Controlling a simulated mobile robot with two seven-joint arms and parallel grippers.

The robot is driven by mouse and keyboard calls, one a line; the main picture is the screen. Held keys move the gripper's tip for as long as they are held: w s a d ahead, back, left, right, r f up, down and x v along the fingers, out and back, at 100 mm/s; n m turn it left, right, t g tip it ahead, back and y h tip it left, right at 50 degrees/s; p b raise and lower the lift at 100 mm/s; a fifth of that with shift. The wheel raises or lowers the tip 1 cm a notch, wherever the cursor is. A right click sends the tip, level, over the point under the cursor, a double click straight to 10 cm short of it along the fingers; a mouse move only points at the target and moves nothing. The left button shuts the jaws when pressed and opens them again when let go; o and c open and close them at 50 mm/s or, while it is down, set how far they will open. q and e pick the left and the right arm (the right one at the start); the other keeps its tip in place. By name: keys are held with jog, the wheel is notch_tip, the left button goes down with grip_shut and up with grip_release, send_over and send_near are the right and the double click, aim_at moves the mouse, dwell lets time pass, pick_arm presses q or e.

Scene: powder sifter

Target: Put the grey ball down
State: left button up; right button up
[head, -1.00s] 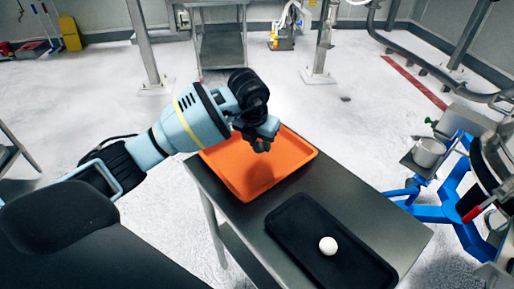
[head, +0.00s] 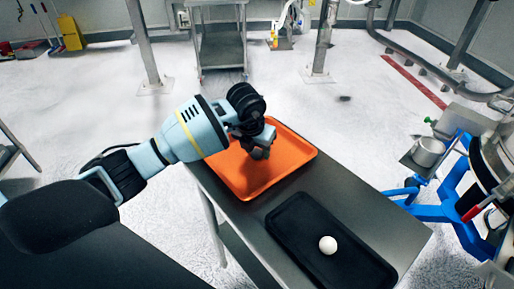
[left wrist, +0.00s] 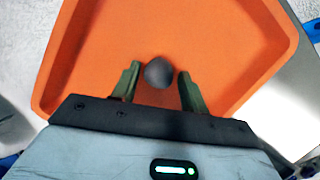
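The grey ball (left wrist: 158,72) shows in the left wrist view between the tips of my left gripper (left wrist: 160,82). Orange shows in a thin gap on each side of the ball, so the fingers are open and apart from it. The ball is over the orange tray (left wrist: 95,50); I cannot tell for sure whether it rests on the tray floor. In the head view my left gripper (head: 259,150) is low over the orange tray (head: 290,160), and the ball is hard to make out under it. My right gripper is not in view.
The orange tray is on a grey metal table (head: 345,185). A black tray (head: 290,222) with a white ball (head: 328,245) lies beside it, nearer to me. A blue-framed machine with a metal cup (head: 428,152) stands to the right.

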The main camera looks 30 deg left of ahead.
pick_arm(q)
jog(key=shift+o, duration=0.6)
jog(key=shift+r, duration=0.3)
jog(key=v, duration=1.1)
jog(key=shift+r+p, duration=0.35)
jog(key=shift+p, duration=0.1)
